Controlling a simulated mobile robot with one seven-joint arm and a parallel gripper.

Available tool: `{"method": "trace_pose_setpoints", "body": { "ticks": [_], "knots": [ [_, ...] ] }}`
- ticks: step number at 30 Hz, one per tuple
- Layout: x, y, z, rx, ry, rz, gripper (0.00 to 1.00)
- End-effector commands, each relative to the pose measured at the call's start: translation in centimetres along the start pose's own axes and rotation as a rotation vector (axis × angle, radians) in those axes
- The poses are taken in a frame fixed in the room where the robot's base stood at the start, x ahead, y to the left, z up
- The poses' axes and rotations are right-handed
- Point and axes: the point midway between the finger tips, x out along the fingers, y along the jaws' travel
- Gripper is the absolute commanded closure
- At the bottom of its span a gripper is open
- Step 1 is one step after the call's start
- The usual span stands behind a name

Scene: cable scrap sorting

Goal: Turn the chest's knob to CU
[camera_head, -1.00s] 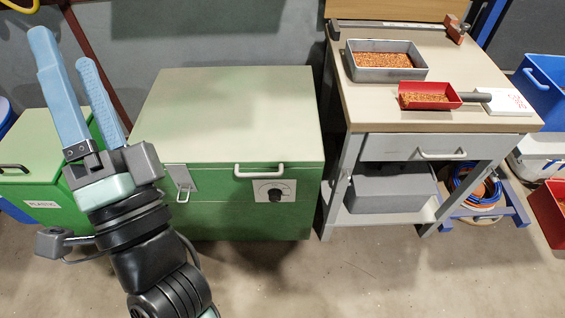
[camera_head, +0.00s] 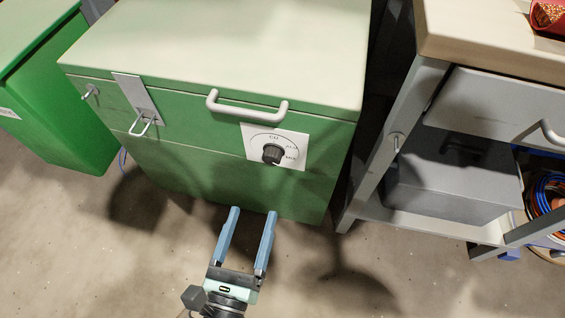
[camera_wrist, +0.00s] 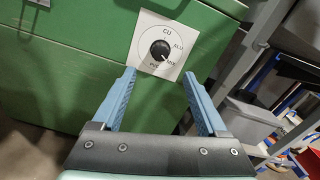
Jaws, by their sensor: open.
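The green chest (camera_head: 210,165) has a pale lid and stands shut in front of me. Its black round knob (camera_head: 272,153) sits on a white dial plate (camera_head: 296,138) at the front right, below the lid handle. In the wrist view the knob (camera_wrist: 160,50) is ringed by the labels CU at the top, ALU, MIX and a partly hidden one at the bottom. The white mark on the knob seems to point at MIX, lower right. My gripper (camera_head: 253,212) is open and empty, low in front of the chest and apart from the knob, with its fingers pointing toward the chest.
A grey lid handle (camera_head: 245,106) juts out above the dial. A latch (camera_head: 143,118) hangs at the chest's front left. A workbench (camera_head: 400,110) with a grey box (camera_head: 450,185) below stands close on the right. Floor in front is clear.

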Motion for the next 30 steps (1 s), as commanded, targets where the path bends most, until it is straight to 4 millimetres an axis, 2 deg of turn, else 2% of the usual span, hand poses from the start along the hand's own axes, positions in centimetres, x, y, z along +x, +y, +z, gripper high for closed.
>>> {"method": "trace_pose_setpoints", "body": {
  "ticks": [1,3,7,15,21,25,30],
  "knots": [
    [-0.2,0.1,-0.7,0.007,0.009,-0.002,0.24],
    [0.1,0.0,-0.9,0.013,0.014,-0.005,0.24],
    [1.7,0.0,-0.8,0.014,0.012,-0.007,0.24],
    [7.3,0.0,-0.9,0.013,0.009,-0.007,0.24],
    [10.8,-0.1,-0.9,0.011,0.01,-0.005,0.24],
    [12.1,0.0,-0.9,0.01,0.011,-0.003,0.24],
    [12.7,-0.1,-0.8,0.009,0.012,-0.003,0.24]
  ]
}}
